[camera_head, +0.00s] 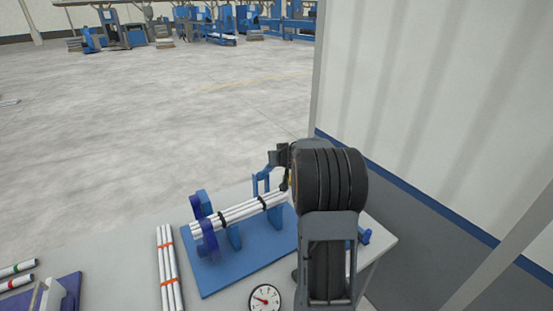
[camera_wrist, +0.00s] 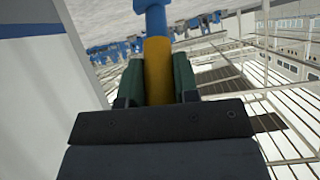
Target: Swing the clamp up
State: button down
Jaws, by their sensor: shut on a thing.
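A blue clamp (camera_head: 262,183) stands at the far right end of a blue pipe stand. In the wrist view its yellow handle (camera_wrist: 158,75) ends in a blue part (camera_wrist: 150,18). My gripper (camera_wrist: 158,85) is shut on the handle, with one green finger on each side of it. In the head view my gripper (camera_head: 278,158) is at the top of the clamp, and my arm hides part of it. White pipes (camera_head: 238,210) with black bands lie in the stand, beside and below my gripper.
The stand's blue base (camera_head: 235,275) sits on a grey table (camera_head: 120,253). Pipes with orange bands (camera_head: 168,268) lie to its left, and a round gauge (camera_head: 265,298) is in front. A pale wall (camera_head: 430,110) rises close on the right. Open floor lies beyond the table.

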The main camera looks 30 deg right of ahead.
dwell(0.5)
jog(key=c, duration=0.9)
grip_release()
jog(key=shift+o, duration=0.2)
jog(key=v, duration=1.3)
jog(key=shift+s+r, duration=0.25)
jog(key=shift+s, duration=0.05)
